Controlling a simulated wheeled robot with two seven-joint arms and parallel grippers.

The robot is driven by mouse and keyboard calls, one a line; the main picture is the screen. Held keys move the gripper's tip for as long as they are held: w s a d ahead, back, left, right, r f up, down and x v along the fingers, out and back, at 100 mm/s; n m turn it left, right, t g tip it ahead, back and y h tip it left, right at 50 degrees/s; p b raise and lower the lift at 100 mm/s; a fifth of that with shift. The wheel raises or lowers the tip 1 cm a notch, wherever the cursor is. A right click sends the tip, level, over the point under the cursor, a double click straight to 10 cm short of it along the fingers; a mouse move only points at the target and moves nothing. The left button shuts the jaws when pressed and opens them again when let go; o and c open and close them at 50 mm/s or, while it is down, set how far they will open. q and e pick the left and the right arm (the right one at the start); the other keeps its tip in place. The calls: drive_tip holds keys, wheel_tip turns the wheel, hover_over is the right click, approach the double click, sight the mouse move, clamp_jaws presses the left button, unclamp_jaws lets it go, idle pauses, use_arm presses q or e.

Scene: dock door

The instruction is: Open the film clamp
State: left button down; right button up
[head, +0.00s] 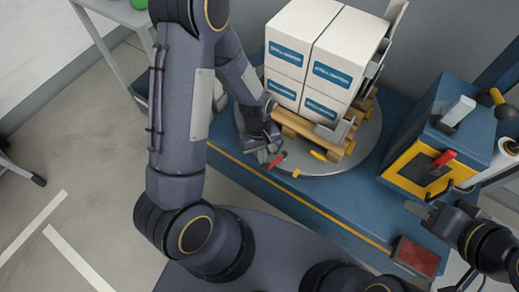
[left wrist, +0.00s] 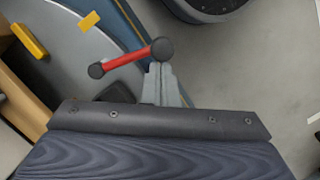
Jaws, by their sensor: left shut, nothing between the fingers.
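A short red lever (head: 277,160) is at the front edge of the round turntable, below the pallet load. In the left wrist view the red lever (left wrist: 125,57) has a dark round end at each side. I take it for the film clamp's handle, but cannot be sure. My left gripper (head: 268,150) is shut and empty beside the lever. In the left wrist view its fingertips (left wrist: 158,70) are right at the lever's larger dark knob; I cannot tell whether they touch. My right gripper (head: 428,212) is at the right, below the blue and yellow box; its fingers are unclear.
White boxes (head: 312,62) stand on a wooden pallet (head: 300,126) on the grey turntable (head: 366,150). Yellow tabs (head: 318,155) lie near the lever. The blue and yellow box (head: 410,168) has a red handle (head: 444,158). A red block (head: 415,257) is at lower right.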

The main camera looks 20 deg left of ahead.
use_arm(q)
drive_tip(key=shift+s+d+n, duration=0.35)
drive_tip(key=shift+d+n, duration=0.15)
drive_tip(key=shift+n, duration=0.4)
drive_tip(key=p+v, duration=0.8)
drive_tip(key=v, duration=0.2)
drive_tip(key=shift+p, duration=0.3)
drive_tip(key=shift+s+a, duration=0.1)
